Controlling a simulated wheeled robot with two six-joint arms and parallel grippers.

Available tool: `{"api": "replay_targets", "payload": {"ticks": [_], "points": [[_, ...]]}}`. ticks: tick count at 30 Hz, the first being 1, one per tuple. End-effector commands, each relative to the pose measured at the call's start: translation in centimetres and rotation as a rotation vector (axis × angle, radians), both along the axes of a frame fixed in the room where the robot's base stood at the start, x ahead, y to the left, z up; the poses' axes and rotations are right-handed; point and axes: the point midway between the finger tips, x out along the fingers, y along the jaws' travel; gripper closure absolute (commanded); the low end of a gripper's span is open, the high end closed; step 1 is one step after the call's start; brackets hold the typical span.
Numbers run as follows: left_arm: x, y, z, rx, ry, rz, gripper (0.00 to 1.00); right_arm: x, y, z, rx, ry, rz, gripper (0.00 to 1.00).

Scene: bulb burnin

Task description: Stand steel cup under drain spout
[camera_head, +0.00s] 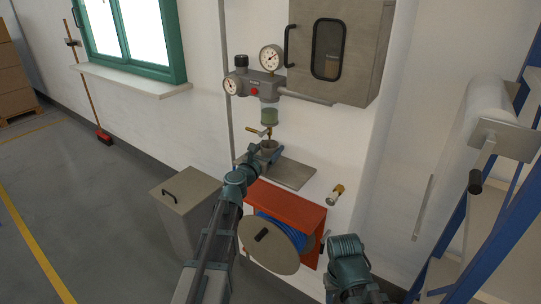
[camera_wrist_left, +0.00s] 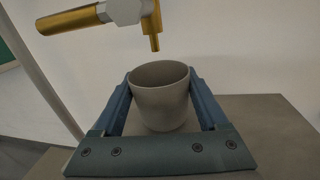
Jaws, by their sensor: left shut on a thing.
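The steel cup (camera_wrist_left: 160,100) is a plain grey, open-topped cup, upright between the two blue fingers of my left gripper (camera_wrist_left: 160,80). The fingers are shut on its sides. The brass drain spout (camera_wrist_left: 155,42) hangs above the cup's rim with a gap between them. In the head view the cup (camera_head: 270,145) is small, just below the brass valve (camera_head: 259,132), with my left gripper (camera_head: 268,152) around it. The cup's base is partly hidden, so I cannot tell if it touches the shelf. My right arm shows at lower right, without its fingers.
A grey shelf (camera_head: 290,174) projects from the wall below the spout. A glass bowl (camera_head: 269,116) and gauges (camera_head: 271,57) are above. A red hose-reel box (camera_head: 296,212), a lidded bin (camera_head: 186,200) and a brass wall tap (camera_head: 336,192) are nearby.

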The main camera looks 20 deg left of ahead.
Motion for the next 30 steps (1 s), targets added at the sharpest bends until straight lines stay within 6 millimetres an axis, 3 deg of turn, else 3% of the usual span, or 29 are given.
{"api": "replay_targets", "payload": {"ticks": [12,13,16,26,30], "points": [[0.0,0.0,-0.6,0.000,0.000,0.000,0.88,0.0,0.0,-0.6,0.000,0.000,0.000,0.50],[0.0,0.0,-0.4,0.000,0.000,0.000,0.19,0.0,0.0,-0.4,0.000,0.000,0.000,0.50],[0.0,0.0,-0.4,0.000,0.000,0.000,0.01,0.0,0.0,-0.4,0.000,0.000,0.000,0.50],[0.0,0.0,0.2,0.000,0.000,0.000,0.00,0.0,0.0,0.2,0.000,0.000,0.000,0.50],[-2.5,0.4,0.0,0.000,0.000,0.001,0.00,0.0,0.0,-0.1,0.000,0.000,0.000,0.50]]}}
